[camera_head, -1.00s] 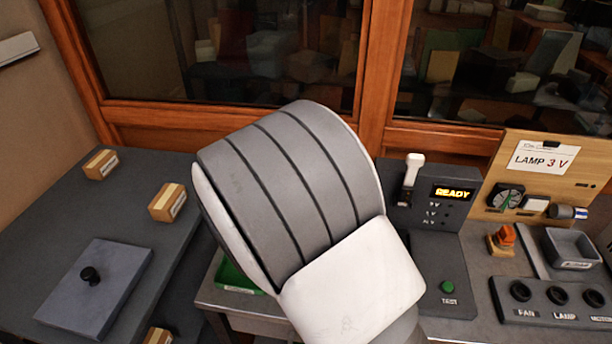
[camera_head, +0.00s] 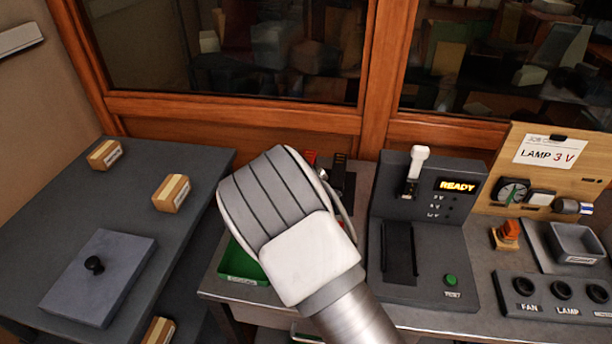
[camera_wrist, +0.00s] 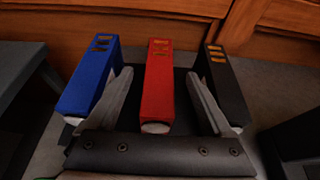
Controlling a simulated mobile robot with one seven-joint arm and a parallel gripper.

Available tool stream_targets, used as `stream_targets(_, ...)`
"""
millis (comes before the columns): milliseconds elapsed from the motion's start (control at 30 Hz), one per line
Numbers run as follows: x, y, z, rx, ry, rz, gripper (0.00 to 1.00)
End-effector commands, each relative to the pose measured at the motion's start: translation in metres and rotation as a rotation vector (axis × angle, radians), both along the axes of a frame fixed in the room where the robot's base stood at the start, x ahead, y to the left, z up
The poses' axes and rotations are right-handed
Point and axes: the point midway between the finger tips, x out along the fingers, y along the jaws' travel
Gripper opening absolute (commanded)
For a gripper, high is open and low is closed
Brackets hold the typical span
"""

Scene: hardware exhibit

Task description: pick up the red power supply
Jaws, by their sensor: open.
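In the wrist view the red power supply (camera_wrist: 158,82) is an upright-lying red block between a blue block (camera_wrist: 92,82) and a black block (camera_wrist: 226,82). My gripper (camera_wrist: 158,85) is open, with one finger in the gap on each side of the red block. I cannot tell whether the fingers touch it. In the head view only a small red part (camera_head: 310,158) of it shows behind my arm, beside the black block (camera_head: 341,172). My gripper is hidden there by my wrist.
A dark tester with a READY display (camera_head: 457,187) stands right of my arm. A green tray (camera_head: 243,264) is to its left. A wooden board with a LAMP 3 V card (camera_head: 548,151) and a grey bin (camera_head: 577,243) are at right. A wooden window frame (camera_head: 240,112) rises behind.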

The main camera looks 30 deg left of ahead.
Motion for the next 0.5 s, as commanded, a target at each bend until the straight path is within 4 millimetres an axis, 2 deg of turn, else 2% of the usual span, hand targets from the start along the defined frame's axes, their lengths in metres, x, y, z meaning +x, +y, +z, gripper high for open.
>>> stream_targets(300, 0.034, 0.011, -0.016, 0.0, -0.001, -0.001, 0.85)
stream_targets(500, 0.041, 0.014, -0.019, 0.0, 0.0, 0.0, 0.85)
